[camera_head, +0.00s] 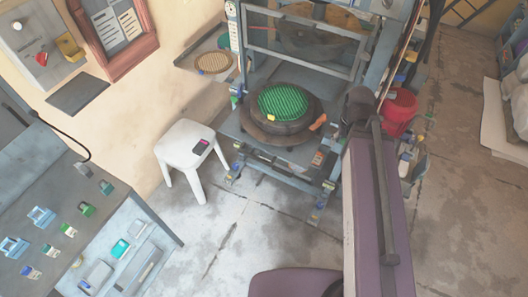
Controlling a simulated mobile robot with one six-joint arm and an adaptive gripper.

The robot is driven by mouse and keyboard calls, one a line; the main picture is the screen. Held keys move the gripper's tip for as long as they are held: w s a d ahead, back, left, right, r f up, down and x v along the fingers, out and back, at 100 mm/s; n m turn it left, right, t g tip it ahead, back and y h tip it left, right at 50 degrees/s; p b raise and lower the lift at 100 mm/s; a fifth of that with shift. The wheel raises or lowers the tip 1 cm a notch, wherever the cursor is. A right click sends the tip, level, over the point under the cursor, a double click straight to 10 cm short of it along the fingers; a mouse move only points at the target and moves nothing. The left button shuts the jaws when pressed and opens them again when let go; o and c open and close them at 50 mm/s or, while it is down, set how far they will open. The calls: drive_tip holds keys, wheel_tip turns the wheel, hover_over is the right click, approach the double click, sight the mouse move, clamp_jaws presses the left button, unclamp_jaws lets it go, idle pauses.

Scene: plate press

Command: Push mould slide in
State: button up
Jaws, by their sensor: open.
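The press (250,75) stands at the back centre with a blue-grey frame and a clear guard panel at its upper front. A dark round mould (283,129) sits on the press bed at the front, below the panel. A green ribbed disc (283,101) lies on top of it. An orange piece (318,122), perhaps a handle, sticks out at the mould's right. The slide under the mould cannot be told apart from the bed. I cannot make out my gripper; my purple arm parts cover the area right of the press.
A workbench (60,205) with several small items is at the lower left. A red bucket (399,105) is right of the press. Floor in front is clear.

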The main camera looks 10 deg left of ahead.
drive_tip(key=shift+a, duration=0.1)
drive_tip(key=c, duration=0.7)
drive_tip(key=shift+w+a+f, duration=0.1)
drive_tip(key=shift+a+f, duration=0.1)
drive_tip(key=shift+f, duration=0.05)
clamp_jaws()
drive_tip(key=w+a+f+n+t+h+b, duration=0.1)
drive_tip(key=w+a+f+n+h+b, duration=0.1)
drive_tip(key=a+f+n+b, duration=0.45)
drive_tip(key=w+a+f+n+t+h+b, duration=0.1)
drive_tip(key=w+a+n+t+h+b, duration=0.15)
drive_tip(key=a+n, duration=0.7)
drive_tip(key=s+a+f+n+t+b, duration=0.1)
drive_tip(key=a+n+b, duration=0.3)
drive_tip(key=a, duration=0.5)
drive_tip(key=s+a+f+n+t+b, duration=0.2)
drive_tip(key=a+f+n+t+b, duration=0.1)
drive_tip(key=a+n, duration=0.6)
drive_tip(key=shift+s+a+h+b, duration=0.15)
drive_tip(key=shift+a+h+b, duration=0.2)
drive_tip(key=shift+a+b, duration=0.35)
